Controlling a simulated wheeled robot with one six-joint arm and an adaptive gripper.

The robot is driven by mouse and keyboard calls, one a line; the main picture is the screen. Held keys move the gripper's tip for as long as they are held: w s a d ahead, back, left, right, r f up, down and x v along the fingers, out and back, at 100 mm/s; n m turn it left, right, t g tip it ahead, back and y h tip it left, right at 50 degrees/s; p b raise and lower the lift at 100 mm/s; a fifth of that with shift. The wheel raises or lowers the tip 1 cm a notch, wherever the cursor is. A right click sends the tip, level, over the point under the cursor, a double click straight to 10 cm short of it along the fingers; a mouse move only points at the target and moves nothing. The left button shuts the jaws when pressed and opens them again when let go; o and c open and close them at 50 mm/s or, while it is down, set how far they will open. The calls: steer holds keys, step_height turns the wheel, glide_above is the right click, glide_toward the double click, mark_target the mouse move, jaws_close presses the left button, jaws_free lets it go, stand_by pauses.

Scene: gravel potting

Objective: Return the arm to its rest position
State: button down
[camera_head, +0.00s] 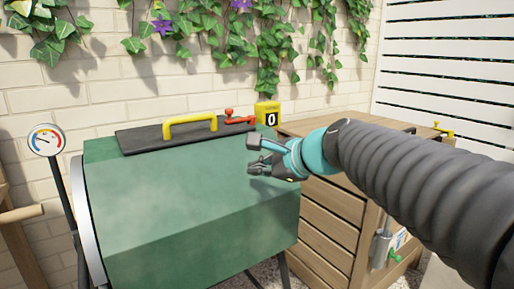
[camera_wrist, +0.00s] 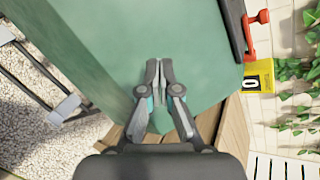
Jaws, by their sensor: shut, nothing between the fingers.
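My gripper (camera_head: 255,157) is at the right front of a large green drum (camera_head: 190,220) in the head view, with my arm reaching in from the right. In the wrist view my gripper (camera_wrist: 160,75) points at the green drum surface (camera_wrist: 110,40), its two fingers together with nothing held. I cannot tell how far the fingertips are from the drum.
The drum's dark lid (camera_head: 165,137) has a yellow handle (camera_head: 190,127) and a red latch (camera_head: 235,118). A yellow tag (camera_head: 267,114) marked 0 stands behind. A wooden cabinet (camera_head: 325,225) is at the right, a dial gauge (camera_head: 46,140) at the left. Gravel (camera_wrist: 25,110) lies below.

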steer(key=s+d+f+n+g+h, duration=0.1)
steer(key=s+d+f+n+h, duration=0.3)
steer(key=s+d+f+n, duration=0.3)
steer(key=s+d+f+n+g+h, duration=0.2)
steer(key=s+d+f+n+h, duration=0.2)
steer(key=s+d+f+n, duration=0.4)
steer(key=s+f, duration=0.4)
steer(key=s, duration=0.3)
steer(key=shift+s+d+f+n+g, duration=0.25)
steer(key=shift+f+n+g, duration=0.05)
steer(key=shift+n, duration=0.1)
steer(key=shift+a, duration=0.15)
